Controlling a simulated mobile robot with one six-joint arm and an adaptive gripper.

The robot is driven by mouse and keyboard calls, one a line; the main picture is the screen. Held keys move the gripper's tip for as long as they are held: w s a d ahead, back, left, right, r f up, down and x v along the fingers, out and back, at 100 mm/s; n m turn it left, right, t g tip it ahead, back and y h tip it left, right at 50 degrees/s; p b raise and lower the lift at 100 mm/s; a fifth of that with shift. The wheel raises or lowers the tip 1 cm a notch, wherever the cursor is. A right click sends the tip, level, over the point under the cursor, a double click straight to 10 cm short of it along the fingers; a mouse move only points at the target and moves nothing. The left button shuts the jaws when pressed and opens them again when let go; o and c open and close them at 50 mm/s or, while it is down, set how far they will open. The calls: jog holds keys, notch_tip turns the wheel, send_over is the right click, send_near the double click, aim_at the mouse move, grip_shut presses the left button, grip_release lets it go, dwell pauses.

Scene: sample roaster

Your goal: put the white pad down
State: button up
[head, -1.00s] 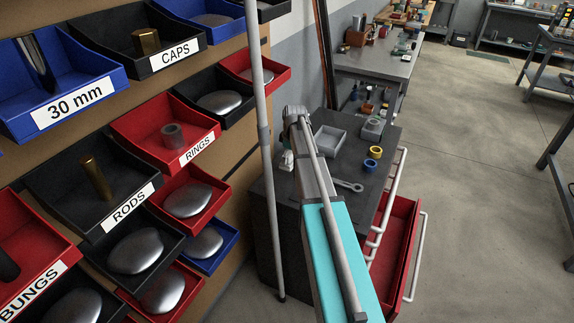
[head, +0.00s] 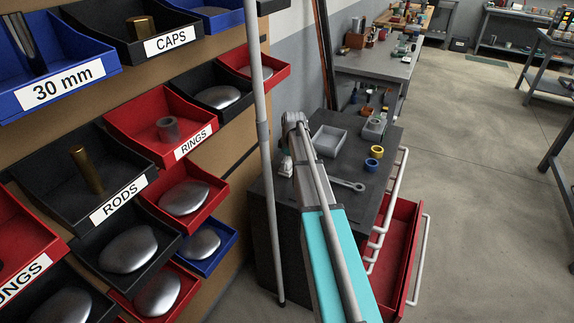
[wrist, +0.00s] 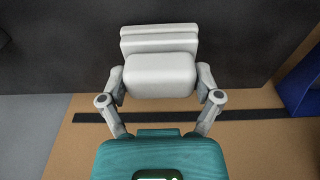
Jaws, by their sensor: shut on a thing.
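The white pad (wrist: 160,75) is a pale, rounded block in the middle of the wrist view, with ridged white layers beyond it. My gripper (wrist: 160,88) has a grey finger on each side of it and is shut on it. In the head view my gripper (head: 286,166) shows small and pale at the left edge of the dark cabinet top, partly hidden by my arm. I cannot tell from there how high the pad is above any surface.
The dark cabinet (head: 330,185) bears a grey tray (head: 329,140), a spanner (head: 347,184) and yellow and blue rings (head: 372,164). A red drawer (head: 400,240) stands open. A thin grey pole (head: 264,150) rises beside my arm. Labelled bins (head: 160,130) fill the left.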

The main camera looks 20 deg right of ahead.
jog(key=shift+f, duration=0.15)
jog(key=o, duration=0.8)
jog(key=r+p, duration=0.4)
jog(key=s+r+p, duration=0.1)
jog(key=r+p, duration=0.7)
jog(key=shift+s+d+r, duration=0.15)
jog(key=shift+d, duration=0.25)
dwell(1.2)
